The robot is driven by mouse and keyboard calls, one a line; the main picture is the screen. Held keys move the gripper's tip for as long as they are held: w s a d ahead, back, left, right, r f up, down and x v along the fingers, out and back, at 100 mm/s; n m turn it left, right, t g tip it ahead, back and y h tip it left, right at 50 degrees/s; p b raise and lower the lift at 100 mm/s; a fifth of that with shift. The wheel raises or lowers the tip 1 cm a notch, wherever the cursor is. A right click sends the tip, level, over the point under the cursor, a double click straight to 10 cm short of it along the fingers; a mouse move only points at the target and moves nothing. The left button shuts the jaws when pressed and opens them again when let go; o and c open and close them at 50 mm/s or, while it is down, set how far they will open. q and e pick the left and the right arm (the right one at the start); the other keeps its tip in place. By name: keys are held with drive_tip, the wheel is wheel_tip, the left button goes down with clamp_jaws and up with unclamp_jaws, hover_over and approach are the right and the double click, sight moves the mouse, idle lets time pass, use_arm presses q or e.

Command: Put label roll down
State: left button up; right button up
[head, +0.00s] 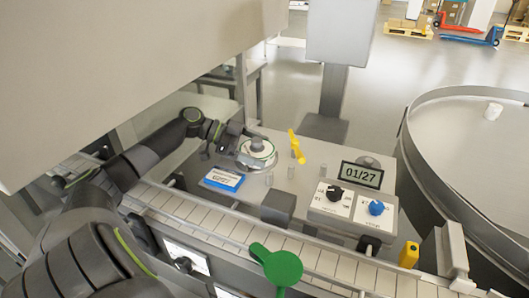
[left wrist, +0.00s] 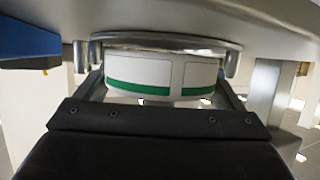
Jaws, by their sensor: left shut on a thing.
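The label roll (head: 258,146) is white with a green band. In the head view it is over a round metal disc (head: 262,164) on the grey worktop. My left gripper (head: 245,146) reaches it from the left and is shut on it. In the left wrist view, which looks upside down, the roll (left wrist: 150,72) fills the space between the two fingers. A metal disc edge (left wrist: 150,42) is close against the roll there; I cannot tell whether they touch. My right gripper is not in view.
A blue and white box (head: 223,180) lies just left of the disc. A yellow lever (head: 296,146) stands to its right. A control box (head: 345,204) with knobs and a display (head: 362,175) is further right. A conveyor (head: 235,230) runs along the front.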

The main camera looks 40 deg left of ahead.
use_arm(q)
drive_tip(key=shift+a, duration=0.25)
drive_tip(key=shift+f, duration=0.3)
drive_tip(key=o, duration=0.9)
drive_tip(key=shift+r, duration=0.1)
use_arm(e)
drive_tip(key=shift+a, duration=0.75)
